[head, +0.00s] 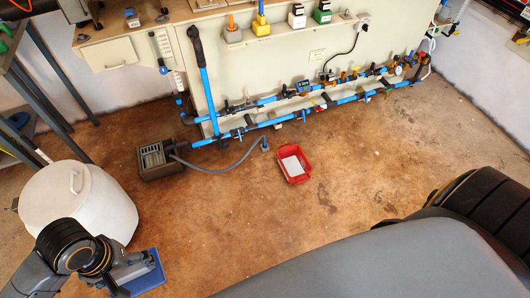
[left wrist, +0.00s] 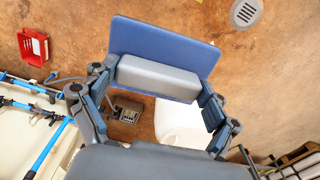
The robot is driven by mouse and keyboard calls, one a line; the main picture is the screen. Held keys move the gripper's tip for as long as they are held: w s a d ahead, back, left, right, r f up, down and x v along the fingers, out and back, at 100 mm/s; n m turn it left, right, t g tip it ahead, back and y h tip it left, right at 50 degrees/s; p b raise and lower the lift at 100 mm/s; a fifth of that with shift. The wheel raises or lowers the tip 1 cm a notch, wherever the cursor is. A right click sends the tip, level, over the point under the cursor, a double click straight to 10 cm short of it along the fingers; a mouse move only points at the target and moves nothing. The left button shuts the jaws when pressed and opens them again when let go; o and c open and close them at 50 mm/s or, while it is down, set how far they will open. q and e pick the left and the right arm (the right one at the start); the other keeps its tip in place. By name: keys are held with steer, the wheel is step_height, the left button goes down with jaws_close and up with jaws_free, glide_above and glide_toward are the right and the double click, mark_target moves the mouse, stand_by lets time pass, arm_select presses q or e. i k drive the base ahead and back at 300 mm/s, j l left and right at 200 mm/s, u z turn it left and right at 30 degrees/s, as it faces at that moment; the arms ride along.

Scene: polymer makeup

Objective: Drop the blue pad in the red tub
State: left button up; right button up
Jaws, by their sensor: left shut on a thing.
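The blue pad (head: 150,274) is a flat blue plate at the lower left of the head view. It fills the top middle of the left wrist view (left wrist: 165,42), with a grey block (left wrist: 158,79) on its face. My left gripper (head: 122,280) is shut on the pad by this grey block, a finger at each end. It holds the pad beside the white bin. The red tub (head: 299,180) stands on the floor in the middle of the head view, apart from the pad, with something white inside. It also shows in the left wrist view (left wrist: 33,59). My right gripper is out of view.
A white lidded bin (head: 80,203) stands at the left. A grey drain box (head: 158,160) with a hose (head: 215,168) lies left of the tub. Blue pipes (head: 275,120) run along the cabinet behind. Brown floor is clear in front of the tub.

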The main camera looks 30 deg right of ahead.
mark_target(294, 173)
steer(key=i+l+u, duration=0.15)
steer(key=l+u, duration=0.2)
steer(key=l, duration=0.55)
steer(key=l+u, duration=0.3)
steer(key=l, duration=0.6)
steer(key=l+u, duration=0.35)
steer(key=l, duration=0.55)
steer(key=k+l, duration=0.1)
steer(key=l, duration=1.6)
steer(key=k+l, duration=0.15)
steer(key=l, duration=0.65)
steer(key=i+u, duration=0.05)
